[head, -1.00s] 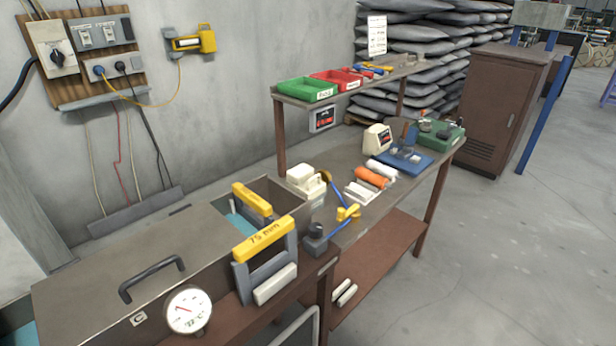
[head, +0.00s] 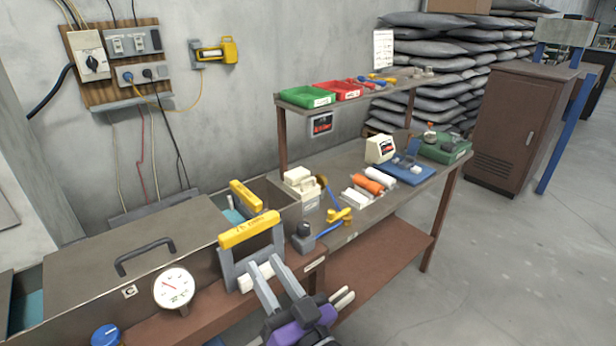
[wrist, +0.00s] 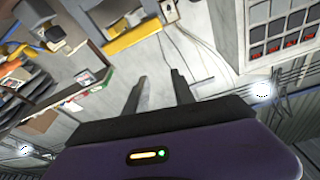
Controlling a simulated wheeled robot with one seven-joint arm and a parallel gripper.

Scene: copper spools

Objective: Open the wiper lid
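No lid is marked as the wiper's, so I cannot tell for certain which thing is the wiper. A cream box with a raised handle-like top (head: 301,184) stands on the bench beside the metal tank, and its top looks closed. My gripper (head: 266,266) is at the bottom middle of the head view, in front of the yellow-topped frame and nearer the camera than the cream box. In the wrist view my gripper (wrist: 160,77) has its two fingers apart with nothing between them.
A yellow-topped grey frame (head: 250,231) stands at the tank's front. The metal tank cover (head: 110,245) has a black handle and a dial gauge (head: 174,288) is before it. White and orange rolls (head: 366,185) lie farther along the bench. Open floor (head: 510,270) is at right.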

